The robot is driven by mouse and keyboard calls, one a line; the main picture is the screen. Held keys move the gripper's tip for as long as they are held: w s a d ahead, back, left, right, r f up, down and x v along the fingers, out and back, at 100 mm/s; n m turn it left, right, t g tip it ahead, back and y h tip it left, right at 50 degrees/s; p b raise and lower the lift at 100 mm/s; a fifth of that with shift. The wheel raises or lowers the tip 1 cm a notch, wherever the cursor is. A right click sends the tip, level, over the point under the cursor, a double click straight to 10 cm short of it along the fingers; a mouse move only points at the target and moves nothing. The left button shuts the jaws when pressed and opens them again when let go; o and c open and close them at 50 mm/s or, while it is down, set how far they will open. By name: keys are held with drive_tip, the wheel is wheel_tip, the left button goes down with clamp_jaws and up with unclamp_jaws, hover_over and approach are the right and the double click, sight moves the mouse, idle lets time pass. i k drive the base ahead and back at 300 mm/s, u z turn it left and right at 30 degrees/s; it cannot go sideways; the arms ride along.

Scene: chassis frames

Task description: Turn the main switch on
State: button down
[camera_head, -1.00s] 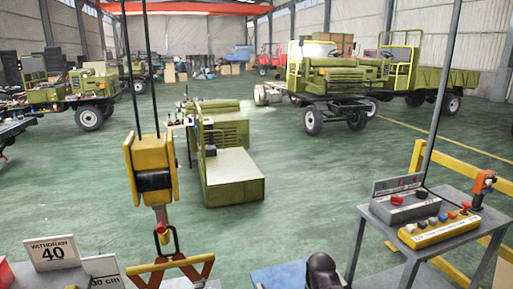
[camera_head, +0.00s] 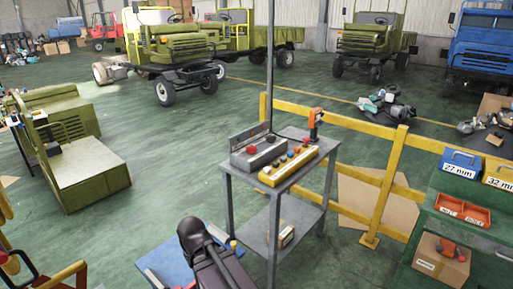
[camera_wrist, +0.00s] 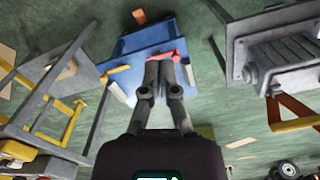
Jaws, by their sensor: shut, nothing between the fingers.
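A grey stand (camera_head: 278,195) is in the middle of the head view. On its top sit a grey box (camera_head: 258,155) with a red knob and a dark knob, and a yellow panel (camera_head: 272,177) with several coloured buttons. A sign plate stands behind the grey box. I cannot read a label that marks the main switch. In the wrist view my gripper (camera_wrist: 168,64) is shut and empty, its fingers side by side over a blue surface with a red bar. In the head view only my dark arm shows at the bottom, left of the stand and apart from it.
An orange-handled tool (camera_head: 315,122) stands at the stand's back right corner. A yellow railing (camera_head: 385,185) runs behind and right of it. Green floor is open left of the stand.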

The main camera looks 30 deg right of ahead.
sight(251, 150)
drive_tip(key=k, duration=1.3)
drive_tip(key=z, duration=0.35)
drive_tip(key=i, duration=0.6)
drive_tip(key=z, duration=0.5)
drive_tip(key=i, duration=1.35)
drive_tip(key=u, duration=0.15)
